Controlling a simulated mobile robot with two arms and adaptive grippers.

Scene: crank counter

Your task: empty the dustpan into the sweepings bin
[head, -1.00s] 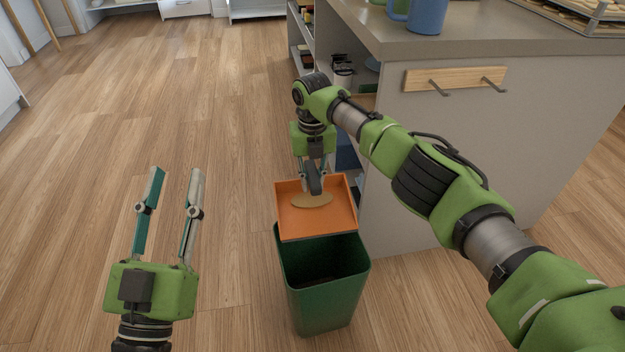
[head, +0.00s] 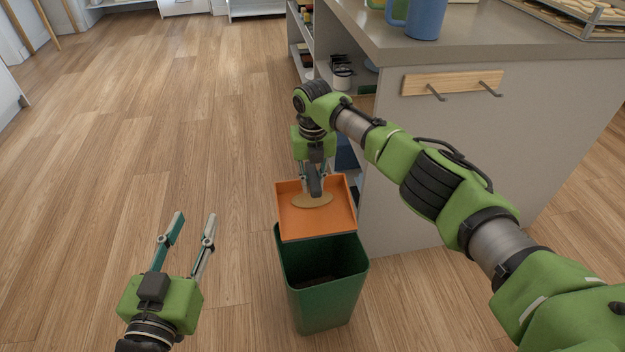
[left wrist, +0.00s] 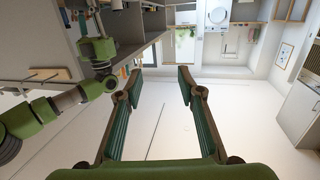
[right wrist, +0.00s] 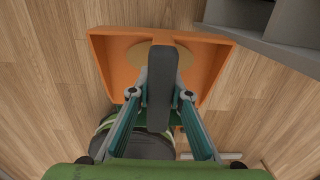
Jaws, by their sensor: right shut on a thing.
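The orange dustpan (head: 300,222) is held level, its front edge just over the back rim of the green sweepings bin (head: 327,304). A flat tan patch of sweepings (head: 309,200) lies in the pan near the handle. My right gripper (head: 316,186) is shut on the dark handle (right wrist: 161,88), and the pan also shows in the right wrist view (right wrist: 112,62). The bin stands upright on the floor and its inside is dark. My left gripper (head: 194,230) is open and empty, left of the bin.
A grey counter (head: 470,150) stands right of the bin, with a wooden hook rail (head: 455,78) on its side. A blue mug (head: 427,18) and a rack of baked goods (head: 575,12) are on top. Open shelves (head: 345,75) lie beside my right gripper. The wooden floor (head: 150,120) at left is clear.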

